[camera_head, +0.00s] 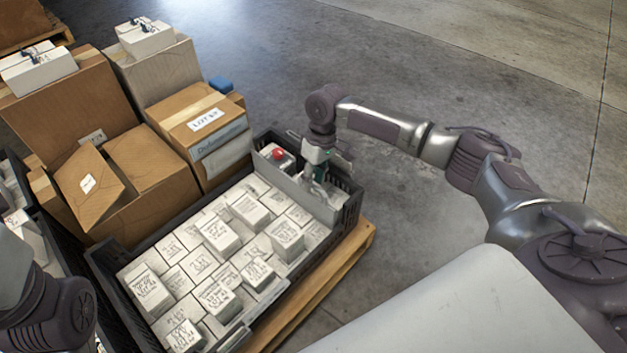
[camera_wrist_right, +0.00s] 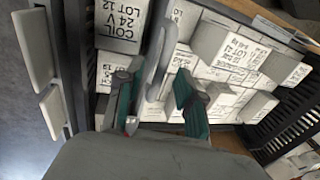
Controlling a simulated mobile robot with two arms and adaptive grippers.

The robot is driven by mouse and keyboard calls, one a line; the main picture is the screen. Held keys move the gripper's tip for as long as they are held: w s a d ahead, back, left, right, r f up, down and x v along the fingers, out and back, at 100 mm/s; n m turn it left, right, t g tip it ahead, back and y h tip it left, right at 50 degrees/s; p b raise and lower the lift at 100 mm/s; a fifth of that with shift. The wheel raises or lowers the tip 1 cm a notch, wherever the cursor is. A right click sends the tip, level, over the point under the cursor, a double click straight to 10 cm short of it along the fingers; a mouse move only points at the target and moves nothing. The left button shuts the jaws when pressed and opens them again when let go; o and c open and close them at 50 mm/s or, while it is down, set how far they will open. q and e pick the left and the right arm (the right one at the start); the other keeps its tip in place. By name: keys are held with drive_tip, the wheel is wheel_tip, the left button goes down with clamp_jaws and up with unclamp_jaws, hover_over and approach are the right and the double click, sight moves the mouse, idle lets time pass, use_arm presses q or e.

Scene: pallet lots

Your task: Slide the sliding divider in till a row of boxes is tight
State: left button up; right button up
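The black crate (camera_head: 115,291) holds rows of white labelled boxes (camera_head: 221,234). The grey sliding divider (camera_head: 322,208) stands upright across the crate's far right end, beyond the boxes. A red knob (camera_head: 279,154) shows near its far end. My right gripper (camera_head: 314,183) is down at the divider. In the right wrist view its teal fingers (camera_wrist_right: 157,96) are apart, with a curved light-grey handle (camera_wrist_right: 158,57) between them; firm contact on both sides is not visible. My left arm shows at the lower left, but its gripper is out of view.
Brown cartons (camera_head: 203,125) stand close along the crate's far left side, some with white boxes on top. The crate rests on a wooden pallet (camera_head: 357,247). Open concrete floor (camera_head: 400,60) lies behind and to the right. Some white boxes stand higher than their neighbours.

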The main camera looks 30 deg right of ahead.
clamp_jaws()
idle(0.4)
